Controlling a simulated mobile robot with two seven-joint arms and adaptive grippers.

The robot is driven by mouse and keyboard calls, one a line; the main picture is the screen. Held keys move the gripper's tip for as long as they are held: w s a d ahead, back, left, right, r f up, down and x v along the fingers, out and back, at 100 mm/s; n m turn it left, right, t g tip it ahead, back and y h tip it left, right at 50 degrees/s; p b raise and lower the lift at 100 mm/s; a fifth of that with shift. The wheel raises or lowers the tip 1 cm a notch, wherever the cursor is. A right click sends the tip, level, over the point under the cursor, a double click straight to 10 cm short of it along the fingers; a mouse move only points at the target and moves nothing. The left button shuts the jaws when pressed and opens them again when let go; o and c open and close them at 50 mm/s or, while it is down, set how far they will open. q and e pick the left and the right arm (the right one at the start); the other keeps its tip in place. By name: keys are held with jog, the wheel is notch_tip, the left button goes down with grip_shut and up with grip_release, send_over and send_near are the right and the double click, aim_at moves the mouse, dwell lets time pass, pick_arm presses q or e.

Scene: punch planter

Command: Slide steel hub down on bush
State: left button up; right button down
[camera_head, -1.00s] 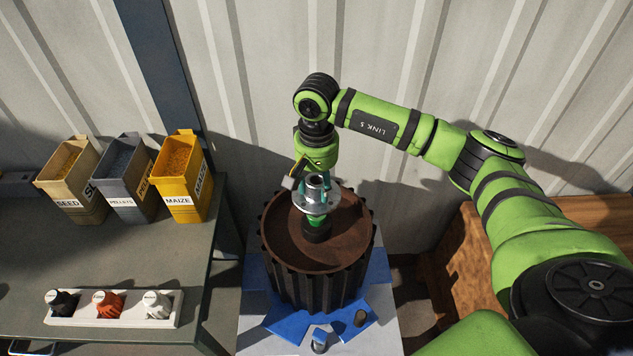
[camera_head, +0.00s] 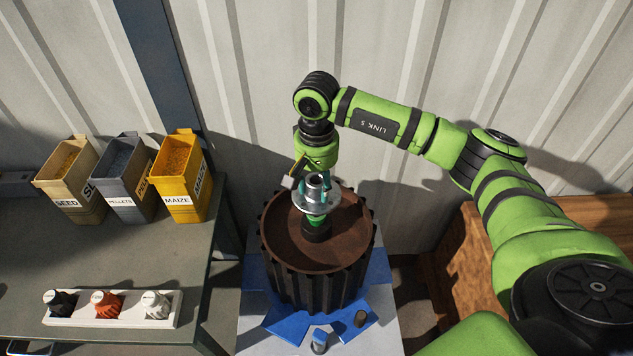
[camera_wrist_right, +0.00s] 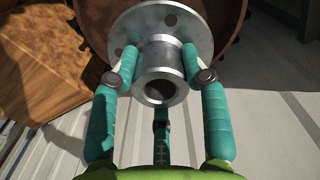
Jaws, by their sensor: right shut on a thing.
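The steel hub (camera_head: 319,200) is a grey flanged collar with holes in its flange. My right gripper (camera_head: 312,186) is shut on its upper collar. The right wrist view shows the teal fingers of my right gripper (camera_wrist_right: 160,75) around the collar of the steel hub (camera_wrist_right: 128,25). Below the flange in the head view is a green bush (camera_head: 316,220) above a black base (camera_head: 317,233), at the middle of a brown round drum top (camera_head: 285,225). Whether the hub touches the bush cannot be told. My left gripper is not in view.
The ribbed black drum (camera_head: 310,285) stands on a blue plate (camera_head: 285,325). Left is a bench (camera_head: 110,260) with seed (camera_head: 75,185), pellets (camera_head: 125,185) and maize (camera_head: 185,190) bins. A white tray (camera_head: 135,320) holds three small knobs. A wooden crate (camera_head: 450,265) stands at right.

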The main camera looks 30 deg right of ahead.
jog(key=shift+w+r+b, duration=0.1)
jog(key=shift+r+b, duration=0.05)
jog(key=shift+b, duration=0.4)
dwell(0.9)
jog(key=shift+f+b, duration=2.9)
jog(key=shift+f, duration=0.15)
jog(key=c, duration=0.6)
grip_release()
jog(key=shift+o, duration=0.2)
jog(key=shift+s+f, duration=0.15)
jog(key=shift+s, duration=0.05)
notch_tip(320, 180, up, 12)
jog(key=shift+r, duration=0.2)
